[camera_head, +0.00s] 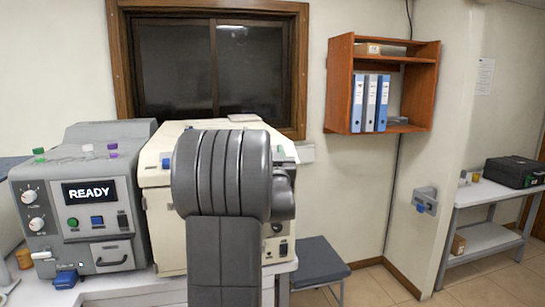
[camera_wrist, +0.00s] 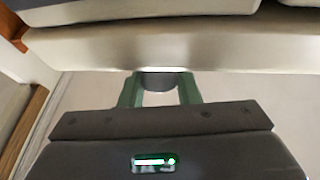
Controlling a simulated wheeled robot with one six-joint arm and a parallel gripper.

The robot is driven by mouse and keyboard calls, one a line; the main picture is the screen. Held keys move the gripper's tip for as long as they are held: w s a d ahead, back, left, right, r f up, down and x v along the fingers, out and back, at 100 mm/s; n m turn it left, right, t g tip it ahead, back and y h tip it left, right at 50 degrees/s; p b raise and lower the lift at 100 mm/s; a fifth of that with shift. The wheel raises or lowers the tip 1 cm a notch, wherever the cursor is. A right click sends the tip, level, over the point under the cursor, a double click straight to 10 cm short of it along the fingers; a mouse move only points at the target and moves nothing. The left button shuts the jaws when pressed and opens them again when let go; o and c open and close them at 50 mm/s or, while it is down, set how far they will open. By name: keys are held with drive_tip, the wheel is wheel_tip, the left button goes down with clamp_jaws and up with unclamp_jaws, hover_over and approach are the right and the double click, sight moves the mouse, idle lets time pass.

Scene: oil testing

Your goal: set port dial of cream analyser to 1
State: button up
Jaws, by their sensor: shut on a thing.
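The cream analyser (camera_head: 163,215) stands on the bench, with its middle hidden behind my arm in the head view. Its port dial and pointer cannot be made out there. In the wrist view, a broad cream surface (camera_wrist: 150,48) fills the upper part. My gripper (camera_wrist: 160,92) has green fingers on both sides of a dark, rounded knob (camera_wrist: 158,82) beside the cream surface. The fingers are shut on this knob. No marks or numbers on it can be read. My gripper is hidden in the head view.
A grey analyser (camera_head: 90,245) with a READY display stands close on the left. A blue-grey stool (camera_head: 318,262) is to the right of the bench. A wall shelf (camera_head: 342,85) holds binders. A side table (camera_head: 480,200) with a black case (camera_head: 512,172) stands far right.

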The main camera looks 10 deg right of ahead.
drive_tip(key=shift+f+n+y+b, duration=0.3)
drive_tip(key=shift+n+y+b, duration=0.6)
drive_tip(key=shift+y+b, duration=0.1)
drive_tip(key=n+y+b, duration=0.1)
drive_tip(key=n+y, duration=0.2)
drive_tip(key=y, duration=0.1)
drive_tip(key=shift+d+r, duration=0.1)
drive_tip(key=shift+r, duration=0.05)
drive_tip(key=n+g+y, duration=0.1)
drive_tip(key=n+y, duration=0.1)
drive_tip(key=y, duration=0.1)
drive_tip(key=n+g+y, duration=0.1)
drive_tip(key=n+y, duration=0.2)
drive_tip(key=shift+r+n+g, duration=0.2)
drive_tip(key=shift+n+g, duration=0.1)
drive_tip(key=shift+n+g+y+p, duration=1.15)
drive_tip(key=shift+n+g+y, duration=0.65)
drive_tip(key=shift+n+y, duration=0.7)
drive_tip(key=o, duration=0.9)
drive_tip(key=shift+o, duration=0.2)
drive_tip(key=shift+f, duration=0.1)
drive_tip(key=b+v, duration=0.2)
drive_tip(key=v, duration=1.1)
drive_tip(key=shift+s+d+b, duration=0.2)
drive_tip(key=shift+s+b, duration=0.1)
drive_tip(key=shift+b, duration=0.05)
